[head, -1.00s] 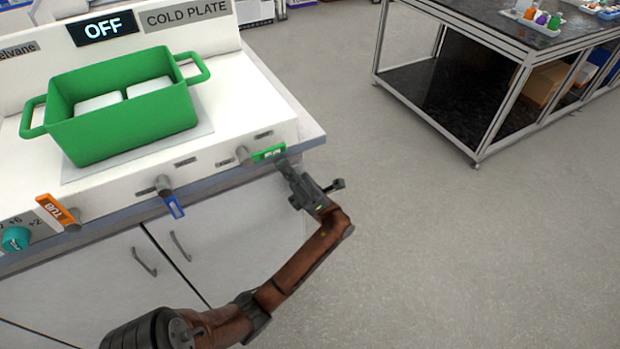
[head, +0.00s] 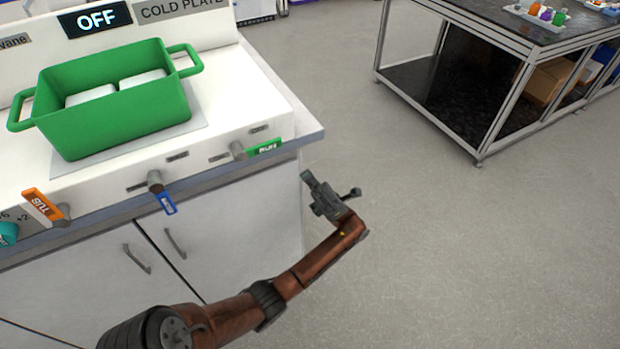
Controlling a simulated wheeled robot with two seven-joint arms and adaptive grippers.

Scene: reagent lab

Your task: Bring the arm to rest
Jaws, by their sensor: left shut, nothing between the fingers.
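My left arm reaches up from the bottom of the head view. Its gripper (head: 308,176) is shut and empty, in the air to the right of the bench front, apart from the green-tagged lever (head: 262,147). My right gripper is not in view. The bench (head: 215,70) has a label reading COLD PLATE and a display (head: 95,18) reading OFF. A green two-handled tub (head: 115,120) with white blocks in it stands on the plate.
A blue-tagged lever (head: 166,203), an orange-tagged lever (head: 42,206) and a teal knob (head: 7,234) line the bench front. A dark-topped metal-frame table (head: 470,22) with small trays stands at the back right. The floor (head: 430,240) between is clear.

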